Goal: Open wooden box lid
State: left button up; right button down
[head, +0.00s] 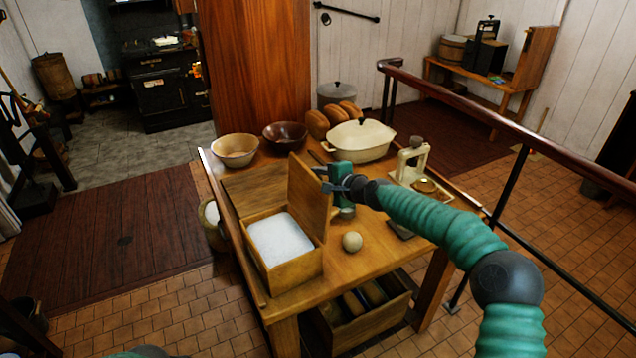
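The wooden box (285,273) stands at the near left part of the wooden table and is filled with white, grainy stuff (281,241). Its lid (307,200) stands up, roughly upright, along the box's right side, so the box is open. My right gripper (323,179) is at the lid's upper right edge, on the side away from the opening. Its two dark fingers point left and show a gap between them. I cannot tell whether they touch the lid. My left gripper is out of view; only a bit of green arm shows at the bottom edge.
On the table (385,259) are a pale round ball (352,241), a cream lidded pot (359,141), two bowls (235,150), bread loaves (318,124) and a cream press-like device (412,163). A railing (500,119) runs along the right. A crate sits under the table.

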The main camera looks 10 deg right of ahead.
jog(key=shift+w+d+f+m, duration=0.2)
jog(key=shift+d+f+m, duration=0.15)
jog(key=shift+d, duration=0.1)
jog(key=c, duration=1.4)
grip_release()
jog(key=shift+c, duration=0.2)
jog(key=o, duration=0.3)
jog(key=shift+w, duration=0.2)
jog(key=b+v, duration=0.4)
jog(key=v, duration=1.2)
jog(key=shift+s+d, duration=0.15)
jog(key=shift+d, duration=0.25)
